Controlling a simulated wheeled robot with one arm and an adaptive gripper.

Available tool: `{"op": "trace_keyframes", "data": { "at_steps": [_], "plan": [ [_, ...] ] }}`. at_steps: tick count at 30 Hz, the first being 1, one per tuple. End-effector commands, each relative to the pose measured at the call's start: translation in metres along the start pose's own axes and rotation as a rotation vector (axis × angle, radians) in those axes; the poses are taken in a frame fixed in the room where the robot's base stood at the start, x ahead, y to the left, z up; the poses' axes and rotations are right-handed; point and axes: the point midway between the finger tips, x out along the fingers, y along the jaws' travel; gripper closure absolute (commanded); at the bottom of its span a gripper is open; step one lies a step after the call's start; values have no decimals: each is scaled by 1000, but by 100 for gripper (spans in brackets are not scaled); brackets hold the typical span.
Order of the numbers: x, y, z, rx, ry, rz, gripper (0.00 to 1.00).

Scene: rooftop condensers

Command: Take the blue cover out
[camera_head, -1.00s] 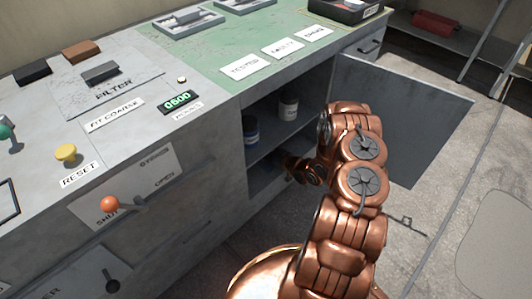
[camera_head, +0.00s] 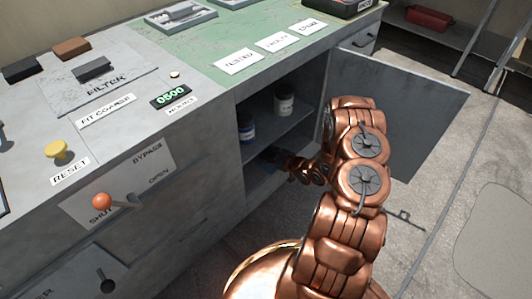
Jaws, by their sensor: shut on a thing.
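My copper arm reaches into the open lower cabinet (camera_head: 275,128) under the green-topped end of the bench. My gripper (camera_head: 272,158) is at the cabinet's lower level, below the shelf with the jars, and is small and dark in shadow. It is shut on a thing. A dark bluish patch (camera_head: 258,165) at its fingertips looks like part of the blue cover, mostly hidden by the gripper and shadow. Its full shape and how it lies cannot be told.
A white jar (camera_head: 284,104) and a blue-and-white jar (camera_head: 246,128) stand on the shelf above my gripper. The grey cabinet door (camera_head: 415,125) stands open to the right, behind my arm. The orange-knobbed bypass lever (camera_head: 102,201) sticks out at left.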

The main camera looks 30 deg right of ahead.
Motion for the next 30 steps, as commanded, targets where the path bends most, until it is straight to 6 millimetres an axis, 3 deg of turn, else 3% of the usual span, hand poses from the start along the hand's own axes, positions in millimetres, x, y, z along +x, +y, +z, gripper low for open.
{"op": "trace_keyframes", "data": {
  "at_steps": [1,30],
  "plan": [
    [-3,-1,8,6,-13,0,97],
    [-32,-2,17,8,-15,0,97]
  ]
}}
